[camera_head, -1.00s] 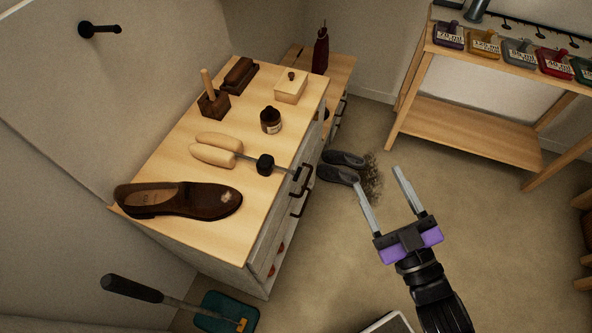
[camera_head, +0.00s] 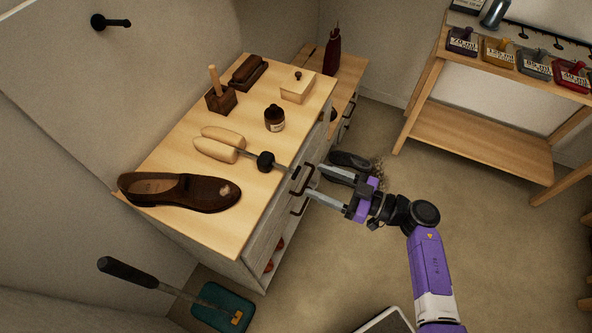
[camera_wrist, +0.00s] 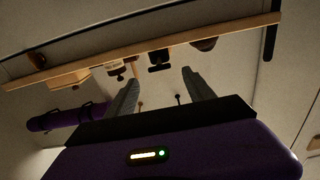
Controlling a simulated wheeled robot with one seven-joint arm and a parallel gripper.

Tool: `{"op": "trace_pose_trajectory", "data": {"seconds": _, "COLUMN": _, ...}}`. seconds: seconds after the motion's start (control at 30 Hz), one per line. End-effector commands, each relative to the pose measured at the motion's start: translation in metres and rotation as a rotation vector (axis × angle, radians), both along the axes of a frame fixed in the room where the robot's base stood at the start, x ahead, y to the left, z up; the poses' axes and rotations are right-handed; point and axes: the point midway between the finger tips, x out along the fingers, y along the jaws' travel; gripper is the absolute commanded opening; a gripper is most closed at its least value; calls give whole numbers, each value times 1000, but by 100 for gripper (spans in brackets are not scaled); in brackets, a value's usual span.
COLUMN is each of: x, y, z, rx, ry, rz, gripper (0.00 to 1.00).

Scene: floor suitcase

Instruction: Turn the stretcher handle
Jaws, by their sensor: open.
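The shoe stretcher lies on the wooden cabinet top (camera_head: 165,160). Its two pale wooden halves (camera_head: 220,145) point left, and a black knob (camera_head: 265,161) sits on its metal rod. The dark handle end (camera_head: 296,172) is at the cabinet's right edge. My gripper (camera_head: 314,179) is open and empty, its fingers pointing left toward the handle end, just off the edge. I cannot tell whether they touch it. In the wrist view, a dark block (camera_wrist: 159,67), probably part of the stretcher, shows beyond the gap between the fingers (camera_wrist: 160,78).
A brown shoe (camera_head: 180,191), a dark bottle (camera_head: 274,118), a brush (camera_head: 249,72), a small wooden box (camera_head: 297,86) and a dark block with a peg (camera_head: 220,98) share the cabinet top. A wooden shelf (camera_head: 480,140) stands right.

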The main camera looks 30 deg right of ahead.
Motion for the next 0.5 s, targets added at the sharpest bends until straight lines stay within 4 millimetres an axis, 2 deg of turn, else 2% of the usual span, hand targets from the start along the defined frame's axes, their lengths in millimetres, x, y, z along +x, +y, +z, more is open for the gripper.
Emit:
{"op": "trace_pose_trajectory", "data": {"seconds": 0.3, "x": 38, "y": 28, "z": 1, "rx": 0, "ry": -3, "rz": 0, "gripper": 62}}
{"op": "trace_pose_trajectory", "data": {"seconds": 0.5, "x": 55, "y": 40, "z": 1, "rx": -1, "ry": -3, "rz": -1, "gripper": 62}}
